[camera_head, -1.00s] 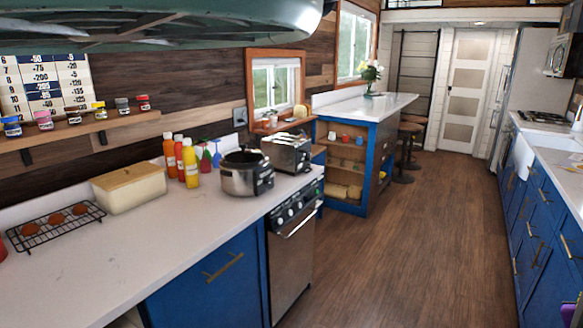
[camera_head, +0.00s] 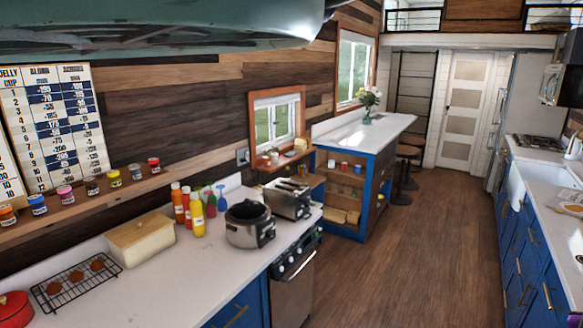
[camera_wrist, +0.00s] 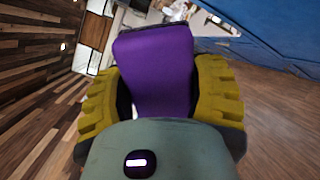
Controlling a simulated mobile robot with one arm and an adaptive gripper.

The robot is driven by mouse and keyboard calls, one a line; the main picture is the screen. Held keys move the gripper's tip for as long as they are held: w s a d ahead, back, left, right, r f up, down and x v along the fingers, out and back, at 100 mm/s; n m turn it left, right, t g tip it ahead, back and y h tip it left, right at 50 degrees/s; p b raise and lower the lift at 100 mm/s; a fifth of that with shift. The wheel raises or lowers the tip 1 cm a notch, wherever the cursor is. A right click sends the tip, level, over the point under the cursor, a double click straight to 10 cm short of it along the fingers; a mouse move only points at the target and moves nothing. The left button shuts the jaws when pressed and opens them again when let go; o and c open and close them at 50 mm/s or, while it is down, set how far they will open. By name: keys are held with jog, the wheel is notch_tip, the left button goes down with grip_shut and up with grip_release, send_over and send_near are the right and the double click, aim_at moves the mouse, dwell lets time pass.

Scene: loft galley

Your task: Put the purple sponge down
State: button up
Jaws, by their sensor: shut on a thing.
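The purple sponge (camera_wrist: 155,70) is in the wrist view, held upright in the picture between the two yellow ridged fingers of my gripper (camera_wrist: 160,92). The fingers touch it on both sides, and its lower end is hidden behind the gripper body. In the wrist view a blue surface (camera_wrist: 285,35) and a wood floor (camera_wrist: 285,110) lie beyond it. In the head view a small purple patch shows at the bottom right corner; the gripper itself does not clearly show there.
A white counter (camera_head: 170,285) on the left bears a wire rack (camera_head: 75,282), a cream box (camera_head: 140,241), bottles (camera_head: 196,213), a pot (camera_head: 248,225) and a toaster (camera_head: 289,199). A counter with a sink (camera_head: 530,179) runs along the right. The floor (camera_head: 420,250) between is clear.

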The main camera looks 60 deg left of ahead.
notch_tip(320, 180, up, 13)
jog(key=s+p, duration=0.1)
jog(key=p, duration=0.9)
jog(key=s+f, duration=0.4)
jog(key=shift+a+f, duration=0.15)
jog(key=shift+f, duration=0.25)
